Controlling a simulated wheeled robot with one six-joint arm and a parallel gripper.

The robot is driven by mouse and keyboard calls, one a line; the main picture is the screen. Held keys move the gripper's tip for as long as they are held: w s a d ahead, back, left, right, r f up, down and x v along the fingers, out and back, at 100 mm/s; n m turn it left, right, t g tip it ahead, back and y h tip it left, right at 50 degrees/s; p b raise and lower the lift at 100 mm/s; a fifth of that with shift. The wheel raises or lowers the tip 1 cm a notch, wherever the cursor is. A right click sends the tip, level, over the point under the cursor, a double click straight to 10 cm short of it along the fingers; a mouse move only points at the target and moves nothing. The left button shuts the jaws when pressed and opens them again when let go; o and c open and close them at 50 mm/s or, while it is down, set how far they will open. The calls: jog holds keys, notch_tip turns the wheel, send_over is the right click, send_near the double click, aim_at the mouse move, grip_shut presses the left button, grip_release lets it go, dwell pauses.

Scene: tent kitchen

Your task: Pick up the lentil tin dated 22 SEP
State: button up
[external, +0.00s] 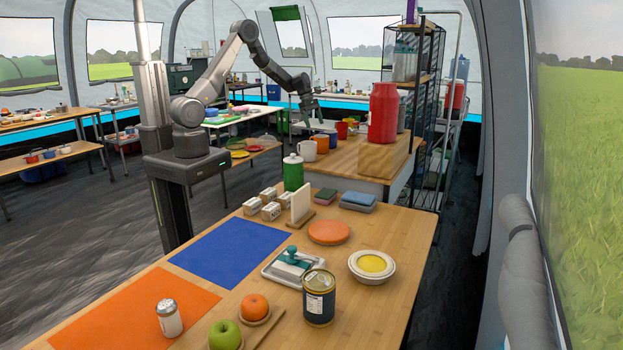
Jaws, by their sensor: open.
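A dark tin (319,305) with a gold top and a pale label stands upright at the near right of the front wooden table. Its print is too small to read, so I cannot tell its contents or date. My gripper (312,118) is open and small in the picture, above the area of the mugs on the farther counter, far from the tin. I see nothing held in it.
Around the tin are a green apple (225,335), an orange (254,307), a tray with a teal-handled tool (293,265) and a bowl with yellow contents (372,266). A green canister (293,173) stands at the back. The blue mat (230,250) is clear.

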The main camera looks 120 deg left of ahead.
jog(key=w+d+f+m+g+h+b, duration=0.1)
jog(key=w+d+m+g+h+b, duration=0.15)
jog(key=w+d+m, duration=2.8)
jog(key=m+t+h+b, duration=0.25)
jog(key=m+b, duration=0.35)
jog(key=m, duration=0.7)
send_near(317, 277)
jog(key=shift+y, duration=0.5)
jog(key=shift+w+d+r+p+x, duration=0.15)
jog(key=shift+p+x, duration=0.4)
jog(key=shift+x, duration=0.85)
jog(key=shift+w+d+r+p+x, duration=0.25)
jog(key=shift+p+x, duration=0.35)
jog(key=shift+x, duration=0.8)
jog(key=shift+s+d+r+p+x, duration=0.1)
jog(key=shift+d+p+x, duration=0.3)
jog(key=shift+x, duration=0.95)
